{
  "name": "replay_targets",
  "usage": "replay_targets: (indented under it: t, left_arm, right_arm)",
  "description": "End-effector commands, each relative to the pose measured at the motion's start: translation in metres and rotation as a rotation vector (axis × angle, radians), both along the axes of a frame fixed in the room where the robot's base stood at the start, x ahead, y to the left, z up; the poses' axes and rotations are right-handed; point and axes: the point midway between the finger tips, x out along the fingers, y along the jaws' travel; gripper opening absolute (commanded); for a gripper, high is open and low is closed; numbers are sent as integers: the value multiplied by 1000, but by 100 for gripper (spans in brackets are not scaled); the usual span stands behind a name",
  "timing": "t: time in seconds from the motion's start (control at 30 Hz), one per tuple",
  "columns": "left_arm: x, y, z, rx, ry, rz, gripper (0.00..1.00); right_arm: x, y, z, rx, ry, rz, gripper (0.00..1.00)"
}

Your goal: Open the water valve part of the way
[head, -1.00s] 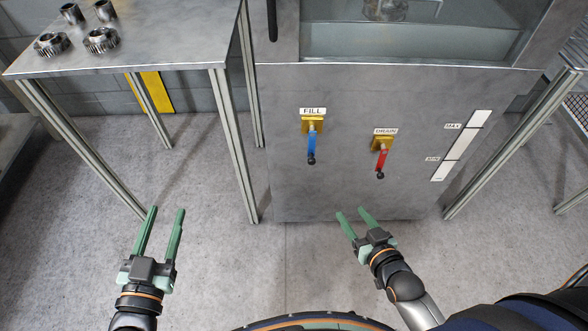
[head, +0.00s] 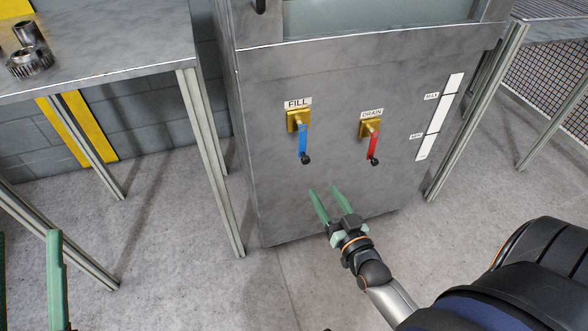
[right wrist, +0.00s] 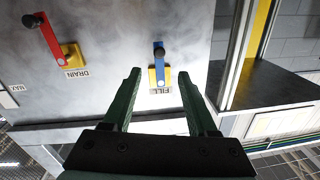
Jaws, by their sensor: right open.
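The FILL valve has a blue lever (head: 303,139) hanging down from a brass body (head: 298,118) on the grey metal tank front. The DRAIN valve, with a red lever (head: 372,144), sits to its right, also pointing down. My right gripper (head: 325,190) is open and empty, below the blue lever and apart from it. In the right wrist view, which is upside down, the blue lever (right wrist: 159,60) appears between the open fingertips, beyond them. My left gripper (head: 28,245) is at the left edge, partly cut off, its two fingers apart with nothing visible between them.
A white level strip marked MAX and MIN (head: 440,115) is on the panel's right. A metal table (head: 110,50) with gears stands left, its legs near my left gripper. Another frame and mesh (head: 550,75) stand right. The floor before the tank is clear.

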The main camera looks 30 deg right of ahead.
Motion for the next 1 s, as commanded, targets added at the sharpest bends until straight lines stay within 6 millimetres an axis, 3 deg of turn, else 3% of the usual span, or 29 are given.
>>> replay_targets:
  t: [0.17,0.33,0.7,1.0]
  left_arm:
    - [-8,-1,8,1,-49,-11,50]
    - [-25,-4,23,4,-152,-34,50]
    - [-22,-5,0,-15,-126,-52,50]
    - [-22,-5,-6,-22,-120,-58,50]
  right_arm:
    - [8,-3,0,1,-8,-4,58]
    - [31,-7,-1,1,-9,-3,58]
    - [100,-18,-1,0,-7,-4,58]
    - [123,-22,-1,-1,-3,-4,58]
